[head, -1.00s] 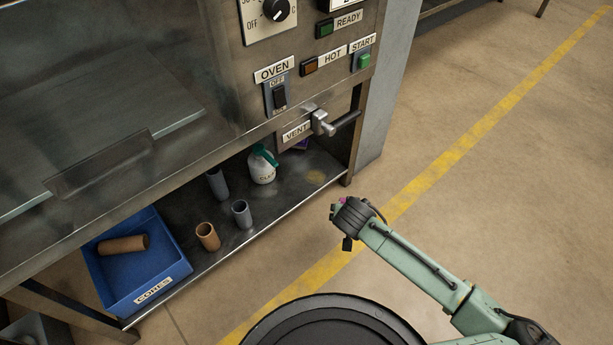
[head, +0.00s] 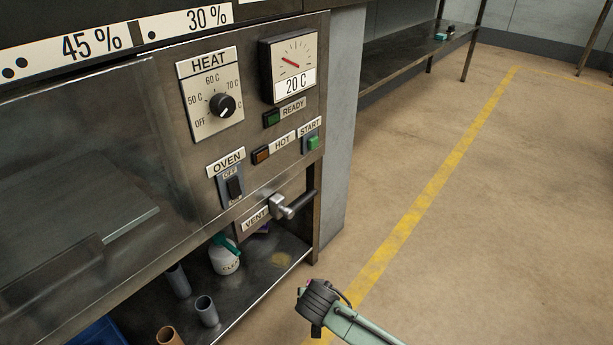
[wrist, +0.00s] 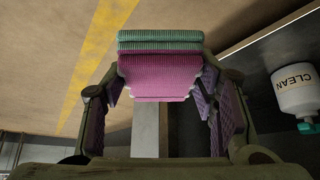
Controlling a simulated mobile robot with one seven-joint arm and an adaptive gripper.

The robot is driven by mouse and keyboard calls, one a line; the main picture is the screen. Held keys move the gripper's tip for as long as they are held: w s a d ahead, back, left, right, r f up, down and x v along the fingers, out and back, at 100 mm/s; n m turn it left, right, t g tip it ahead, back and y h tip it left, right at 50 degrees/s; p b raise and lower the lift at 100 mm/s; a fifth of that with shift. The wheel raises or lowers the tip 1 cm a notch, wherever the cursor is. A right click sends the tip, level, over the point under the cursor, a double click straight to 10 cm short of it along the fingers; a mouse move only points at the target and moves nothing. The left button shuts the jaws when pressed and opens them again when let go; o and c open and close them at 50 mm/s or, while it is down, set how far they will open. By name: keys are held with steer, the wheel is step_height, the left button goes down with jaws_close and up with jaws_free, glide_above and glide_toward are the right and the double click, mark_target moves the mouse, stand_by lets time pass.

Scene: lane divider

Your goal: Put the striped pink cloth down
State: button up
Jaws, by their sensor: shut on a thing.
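The striped pink cloth (wrist: 158,78) is in the wrist view, folded, pink with green stripes along its far edge. My gripper (wrist: 163,92) is shut on it, with a finger at each side. In the head view my gripper (head: 304,292) is beyond the right end of the oven's lower shelf, above the floor by the yellow line. Only a small bit of pink shows at its tip there; the wrist hides the rest of the cloth.
The lower shelf (head: 245,298) holds a white CLEAN bottle (head: 224,259), grey tubes (head: 207,311), a brown tube (head: 169,337) and a blue bin (head: 98,333). A vent handle (head: 290,206) sticks out above. The floor to the right is clear.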

step_height(320, 180, up, 14)
steer(key=w+p, duration=0.2)
steer(key=p, duration=1.6)
steer(key=s+f, duration=0.1)
steer(key=f, duration=0.1)
steer(key=s+f, duration=0.1)
steer(key=f, duration=0.1)
steer(key=s+f, duration=0.2)
steer(key=shift+s, duration=0.2)
steer(key=shift+d, duration=0.1)
